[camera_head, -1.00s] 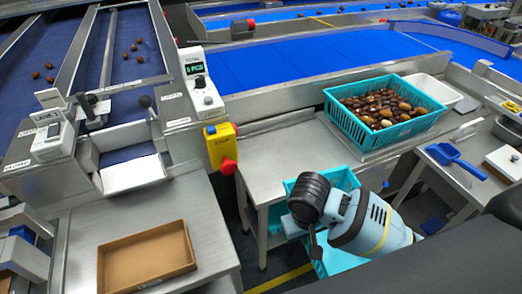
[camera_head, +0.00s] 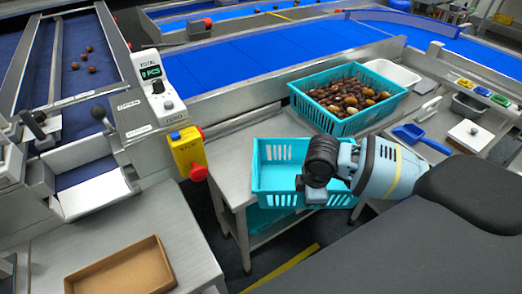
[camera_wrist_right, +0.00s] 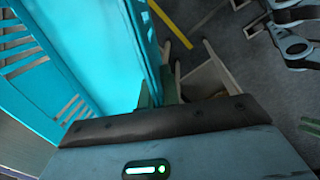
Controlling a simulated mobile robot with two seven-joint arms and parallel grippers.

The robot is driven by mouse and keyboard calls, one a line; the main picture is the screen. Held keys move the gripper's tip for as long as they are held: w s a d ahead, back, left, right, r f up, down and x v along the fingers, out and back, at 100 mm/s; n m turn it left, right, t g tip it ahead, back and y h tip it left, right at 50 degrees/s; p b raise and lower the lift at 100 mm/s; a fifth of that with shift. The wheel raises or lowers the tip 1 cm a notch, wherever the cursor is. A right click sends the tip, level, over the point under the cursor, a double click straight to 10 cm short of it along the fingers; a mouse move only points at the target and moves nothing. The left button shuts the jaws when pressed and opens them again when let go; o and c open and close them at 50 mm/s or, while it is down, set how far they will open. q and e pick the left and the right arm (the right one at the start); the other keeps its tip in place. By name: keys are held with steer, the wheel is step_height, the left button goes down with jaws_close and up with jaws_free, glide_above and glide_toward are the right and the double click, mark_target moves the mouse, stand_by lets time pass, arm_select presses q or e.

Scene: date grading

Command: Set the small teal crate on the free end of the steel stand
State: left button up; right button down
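The small teal crate (camera_head: 280,178), open-topped with slotted walls, looks empty and roughly level in the head view. It is at the near edge of the steel stand (camera_head: 229,160), overlapping the stand top; I cannot tell whether it touches the top. My right gripper (camera_head: 312,190) is at the crate's right near side, its fingertips mostly hidden by the wrist. In the right wrist view, the fingers (camera_wrist_right: 160,94) close on the teal crate wall (camera_wrist_right: 88,60). My left gripper is in neither current view.
A larger teal crate full of dates (camera_head: 345,122) occupies the stand's far end, with a white tub (camera_head: 393,74) beyond. A yellow stop box with a red button (camera_head: 188,152) stands left of the stand. More teal (camera_head: 268,219) shows beneath the stand top. A cardboard tray (camera_head: 120,272) lies lower left.

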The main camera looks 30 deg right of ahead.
steer(key=d+r+n, duration=0.1)
steer(key=d+n, duration=0.1)
steer(key=w+d+n, duration=0.1)
steer(key=d, duration=0.1)
steer(key=w+d+r+n, duration=0.1)
steer(key=d+n, duration=0.1)
steer(key=d, duration=0.1)
steer(key=shift+w+r+n+y+b, duration=0.25)
steer(key=shift+r+n+y+b, duration=0.05)
steer(key=shift+b, duration=0.05)
steer(key=shift+w+d+r+n, duration=0.15)
steer(key=shift+d+r+n, duration=0.15)
steer(key=shift+n, duration=0.2)
arm_select(q)
steer(key=shift+s+d+f+b, duration=0.1)
steer(key=shift+s+f+b, duration=0.15)
steer(key=shift+s+f, duration=0.3)
steer(key=shift+s+d+f+b, duration=0.1)
steer(key=shift+s+f+b, duration=0.2)
steer(key=shift+f, duration=0.4)
arm_select(e)
glide_above(279, 166)
steer(key=s, duration=0.1)
steer(key=shift+s+d+f, duration=0.1)
steer(key=shift+d+f, duration=0.2)
steer(key=shift+f, duration=0.45)
steer(key=shift+w+a, duration=0.2)
steer(key=shift+w, duration=0.2)
steer(key=shift+f, duration=1.8)
